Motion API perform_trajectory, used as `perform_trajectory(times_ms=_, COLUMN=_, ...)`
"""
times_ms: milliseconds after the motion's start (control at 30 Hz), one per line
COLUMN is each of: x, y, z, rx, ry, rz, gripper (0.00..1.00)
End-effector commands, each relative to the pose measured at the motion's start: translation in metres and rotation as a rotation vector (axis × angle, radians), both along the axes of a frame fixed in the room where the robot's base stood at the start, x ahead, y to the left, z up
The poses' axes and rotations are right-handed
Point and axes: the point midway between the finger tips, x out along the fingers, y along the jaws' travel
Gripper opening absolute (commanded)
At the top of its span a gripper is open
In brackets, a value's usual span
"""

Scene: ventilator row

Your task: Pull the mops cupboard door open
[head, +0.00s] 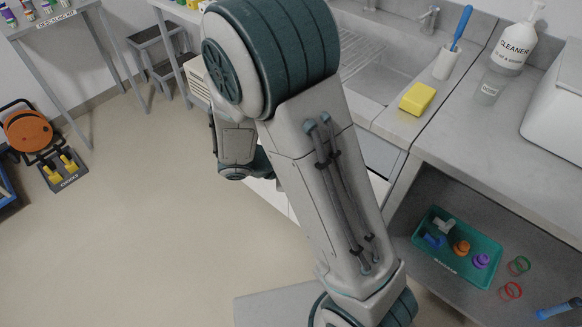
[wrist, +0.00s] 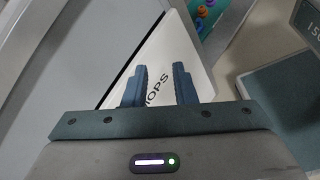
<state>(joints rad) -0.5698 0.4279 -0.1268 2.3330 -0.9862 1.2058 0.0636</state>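Part of the lettering shows between the fingers. I see no handle between them, and I cannot tell whether the fingertips touch the door or whether it stands ajar. In the head view my arm covers most of the white front below the sink, and my gripper cannot be made out there.
An open shelf under the counter at right holds a teal tray (head: 458,246) of small parts. The sink counter (head: 478,138) bears a yellow sponge (head: 417,99) and a cleaner bottle (head: 516,45). A cable reel (head: 27,131) stands far left. The floor (head: 150,220) left of my arm is clear.

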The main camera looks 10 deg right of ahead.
Motion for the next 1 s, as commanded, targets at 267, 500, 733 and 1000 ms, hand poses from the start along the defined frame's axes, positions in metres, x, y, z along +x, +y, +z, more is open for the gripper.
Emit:
perform_trajectory(times_ms=267, x=0.052, y=0.046, z=-0.099, rx=-0.365, ry=0.14, rz=0.439, gripper=0.25)
perform_trajectory(times_ms=500, x=0.077, y=0.094, z=-0.162, rx=-0.586, ry=0.195, rz=0.746, gripper=0.25)
perform_trajectory(times_ms=733, x=0.085, y=0.111, z=-0.184, rx=-0.661, ry=0.207, rz=0.858, gripper=0.25)
perform_trajectory(times_ms=1000, x=0.113, y=0.085, z=-0.184, rx=-0.661, ry=0.207, rz=0.858, gripper=0.25)
